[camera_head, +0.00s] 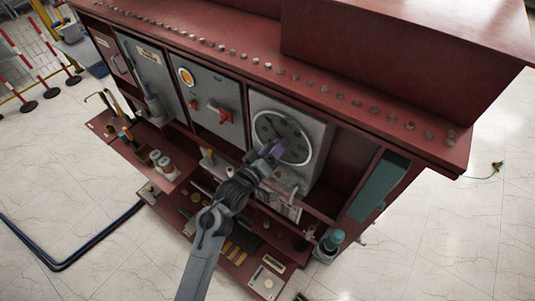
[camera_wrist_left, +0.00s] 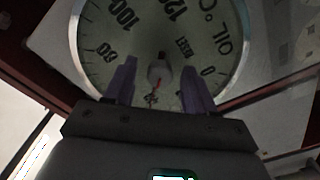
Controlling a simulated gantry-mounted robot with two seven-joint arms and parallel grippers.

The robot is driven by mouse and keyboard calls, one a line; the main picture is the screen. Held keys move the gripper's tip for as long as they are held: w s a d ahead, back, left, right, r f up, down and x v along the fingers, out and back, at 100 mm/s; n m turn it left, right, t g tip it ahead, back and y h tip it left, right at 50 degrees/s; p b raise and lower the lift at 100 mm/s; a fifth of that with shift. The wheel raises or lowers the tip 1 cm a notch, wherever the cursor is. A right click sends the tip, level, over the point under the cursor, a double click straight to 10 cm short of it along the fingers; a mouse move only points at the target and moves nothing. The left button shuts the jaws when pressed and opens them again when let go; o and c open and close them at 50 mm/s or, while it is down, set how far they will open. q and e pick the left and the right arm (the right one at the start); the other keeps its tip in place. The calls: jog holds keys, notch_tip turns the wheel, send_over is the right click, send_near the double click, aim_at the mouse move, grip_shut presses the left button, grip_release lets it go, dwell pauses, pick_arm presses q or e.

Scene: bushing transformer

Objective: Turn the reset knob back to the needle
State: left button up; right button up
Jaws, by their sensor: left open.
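A round oil temperature gauge (camera_head: 306,139) with a metal rim sits on a grey panel of the red cabinet. In the left wrist view its pale dial (camera_wrist_left: 205,35) carries numbers and the words OIL and RESET. My left gripper (camera_head: 276,148) is in front of the dial. Its two purple fingers are open, one on each side of the knob, with gaps visible. The knob is hidden in the head view. My right gripper is not in view.
A panel with a red handle (camera_head: 225,115) is left of the gauge. A tool shelf (camera_head: 135,150) juts out at the left. A lower shelf (camera_head: 262,272) with small items lies below my left arm. A teal bottle (camera_head: 332,240) stands at the lower right.

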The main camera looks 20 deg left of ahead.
pick_arm(q)
jog(key=b+v, duration=0.2)
jog(key=v, duration=0.8)
jog(key=shift+s+b, duration=0.35)
jog(key=shift+b, duration=0.05)
jog(key=s+f+m+g+y+p, duration=0.1)
jog(key=s+f+m+g, duration=0.1)
jog(key=s, duration=0.5)
jog(key=s+a+f+m+g+y+p, duration=0.1)
jog(key=s+f+m+g+p, duration=0.1)
jog(key=s+f+g, duration=0.3)
jog(key=s+f+m+g+y+p, duration=0.1)
jog(key=s+f+m+g, duration=0.3)
jog(key=s, duration=0.7)
jog(key=g, duration=0.2)
jog(key=shift+s+a+g+y+p, duration=0.15)
jog(key=shift+a+g+y+p, duration=0.15)
jog(key=shift+g+p, duration=0.1)
